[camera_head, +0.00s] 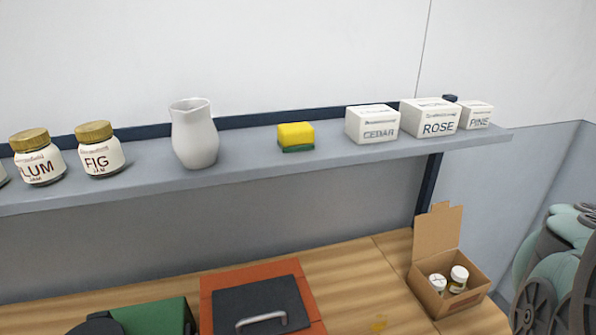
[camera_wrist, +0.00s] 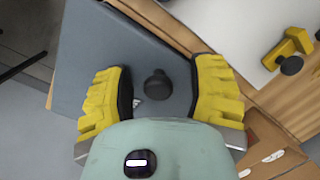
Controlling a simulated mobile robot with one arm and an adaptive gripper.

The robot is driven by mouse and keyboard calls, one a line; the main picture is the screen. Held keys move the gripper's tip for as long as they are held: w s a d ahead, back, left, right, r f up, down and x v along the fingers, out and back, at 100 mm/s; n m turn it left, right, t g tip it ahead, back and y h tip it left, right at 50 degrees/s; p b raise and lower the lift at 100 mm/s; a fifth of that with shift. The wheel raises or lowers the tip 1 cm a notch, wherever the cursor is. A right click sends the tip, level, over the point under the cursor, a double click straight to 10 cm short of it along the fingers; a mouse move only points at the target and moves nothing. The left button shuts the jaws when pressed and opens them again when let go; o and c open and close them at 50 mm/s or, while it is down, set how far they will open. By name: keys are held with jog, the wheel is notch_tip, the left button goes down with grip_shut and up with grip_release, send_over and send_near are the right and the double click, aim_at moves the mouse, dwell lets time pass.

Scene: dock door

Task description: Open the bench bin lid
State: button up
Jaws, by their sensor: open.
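The bench bin appears to be the red-orange box (camera_head: 207,283) on the wooden bench, at the bottom of the head view. Its dark grey lid (camera_head: 258,298) lies flat and looks shut. A light metal handle (camera_head: 261,322) sits near the lid's front edge; the frame cuts off the bin's front. My gripper (camera_wrist: 165,88) shows only in the wrist view. Its yellow fingers are open and apart, on either side of a black knob (camera_wrist: 157,84) on a blue-grey panel (camera_wrist: 110,40).
A shelf (camera_head: 345,155) above the bench holds jam jars, a white pitcher (camera_head: 194,135), a yellow sponge (camera_head: 296,136) and white boxes. A green case (camera_head: 150,317) stands left of the bin. An open carton (camera_head: 440,262) stands at right. A yellow clamp (camera_wrist: 288,47) shows in the wrist view.

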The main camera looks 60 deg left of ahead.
jog(key=shift+s+a+f+t+h+p, duration=0.1)
jog(key=shift+s+f+t+h+p, duration=0.1)
jog(key=shift+f+t, duration=0.4)
jog(key=shift+s+a+f+t+h+p, duration=0.1)
jog(key=shift+f+t+p, duration=0.1)
jog(key=shift+f+t, duration=0.35)
notch_tip(320, 180, up, 17)
jog(key=p, duration=0.8)
jog(key=w+d+r+t+h+p, duration=0.2)
jog(key=w+d+r+t+h, duration=0.15)
jog(key=w+d+r, duration=0.4)
jog(key=w+d+r+t+h+p, duration=0.2)
jog(key=w+d+r+t, duration=0.25)
jog(key=w+d, duration=0.6)
jog(key=w+a+r+n+t+y+p, duration=0.2)
jog(key=w+a+r+n+t+p, duration=0.15)
jog(key=w+r+t, duration=0.35)
jog(key=a+r+n+t+y+p, duration=0.2)
jog(key=a+r+t+y+p, duration=0.1)
jog(key=a+r, duration=0.4)
jog(key=shift+w+a+r+y, duration=0.25)
jog(key=shift+a+y, duration=0.45)
jog(key=shift+y, duration=0.05)
jog(key=shift+n, duration=0.25)
